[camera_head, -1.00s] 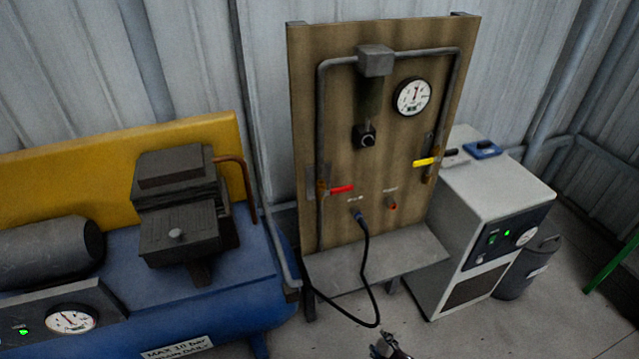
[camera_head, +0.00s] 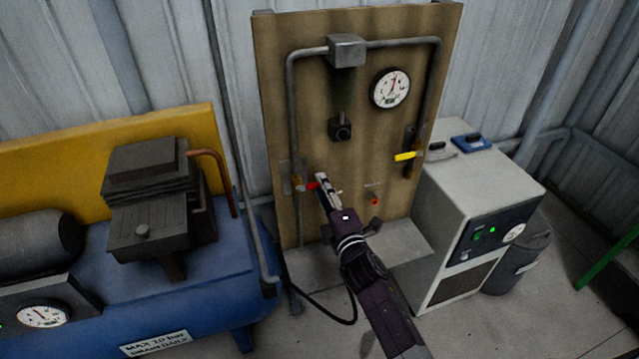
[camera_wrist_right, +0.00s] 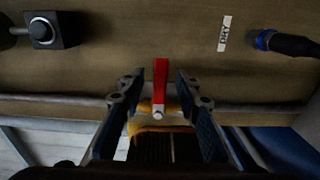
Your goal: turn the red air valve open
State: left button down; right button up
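The red valve handle (camera_head: 311,185) sits on the left pipe of the wooden board (camera_head: 365,110) and points sideways to the right. My right gripper (camera_head: 323,186) is at the board and partly covers the handle in the head view. In the right wrist view the red handle (camera_wrist_right: 160,84) stands between the two open fingers of my right gripper (camera_wrist_right: 158,75), with a gap on each side. The brass valve body (camera_wrist_right: 160,127) shows below the handle there. My left gripper is not in view.
A yellow handle (camera_head: 405,156) is on the right pipe, below a gauge (camera_head: 391,88). A black knob unit (camera_head: 341,130) is above my gripper. A blue hose plug (camera_wrist_right: 285,43) is near it in the wrist view. A blue compressor (camera_head: 200,290) and white dryer (camera_head: 470,200) flank the board.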

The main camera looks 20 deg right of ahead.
jog(key=shift+w, duration=1.1)
jog(key=shift+c, duration=0.5)
grip_shut()
